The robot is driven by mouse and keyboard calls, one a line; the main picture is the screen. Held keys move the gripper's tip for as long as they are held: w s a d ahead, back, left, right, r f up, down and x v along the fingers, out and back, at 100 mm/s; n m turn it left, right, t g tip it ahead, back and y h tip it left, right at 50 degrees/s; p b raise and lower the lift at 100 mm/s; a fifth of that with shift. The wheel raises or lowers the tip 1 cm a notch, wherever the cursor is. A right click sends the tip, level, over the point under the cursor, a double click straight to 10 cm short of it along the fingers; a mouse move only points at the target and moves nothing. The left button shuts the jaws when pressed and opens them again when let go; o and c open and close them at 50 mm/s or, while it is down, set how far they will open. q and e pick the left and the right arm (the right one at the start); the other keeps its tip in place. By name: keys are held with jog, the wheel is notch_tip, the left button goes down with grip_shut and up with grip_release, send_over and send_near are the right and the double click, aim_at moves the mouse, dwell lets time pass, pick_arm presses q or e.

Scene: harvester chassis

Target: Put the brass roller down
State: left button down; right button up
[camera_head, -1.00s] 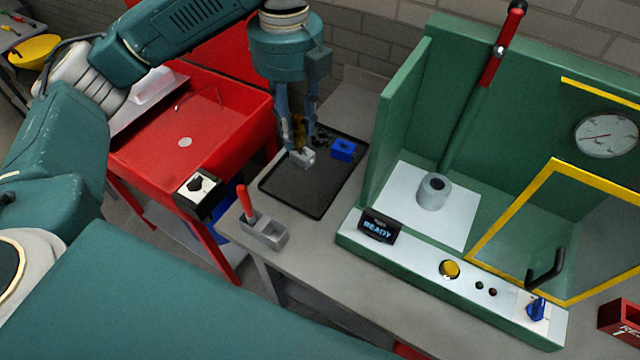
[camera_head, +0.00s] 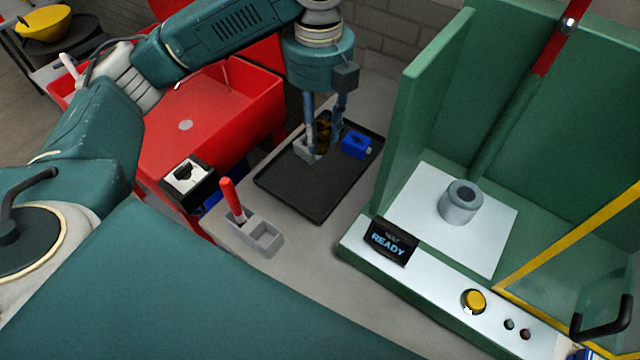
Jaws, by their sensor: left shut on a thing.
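The brass roller (camera_head: 323,138) shows as a dark golden piece between the fingers of my left gripper (camera_head: 324,146), which is shut on it. The fingers point down over the far part of the black tray (camera_head: 300,195) and partly hide the roller. A small grey block (camera_head: 303,151) is in the tray just left of the fingers. A blue block (camera_head: 356,145) with a hole is to the right. I cannot tell whether the roller touches the tray. My right gripper is not in view.
The near part of the tray is bare. A green press with a grey cylinder (camera_head: 460,203) and a READY display (camera_head: 391,241) stands at right. A grey holder (camera_head: 254,237) with a red-handled tool (camera_head: 232,198) is in front. A red basin (camera_head: 215,110) is left.

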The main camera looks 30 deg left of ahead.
pick_arm(q)
notch_tip(320, 180, down, 16)
jog(key=shift+a+r+p, duration=0.1)
jog(key=shift+r+p, duration=0.1)
jog(key=shift+p, duration=0.75)
jog(key=shift+s, duration=0.1)
jog(key=c, duration=1.3)
grip_release()
jog(key=shift+f, duration=0.1)
jog(key=shift+o, duration=0.2)
notch_tip(320, 180, up, 12)
jog(key=shift+r+b, duration=0.15)
jog(key=shift+b, duration=1)
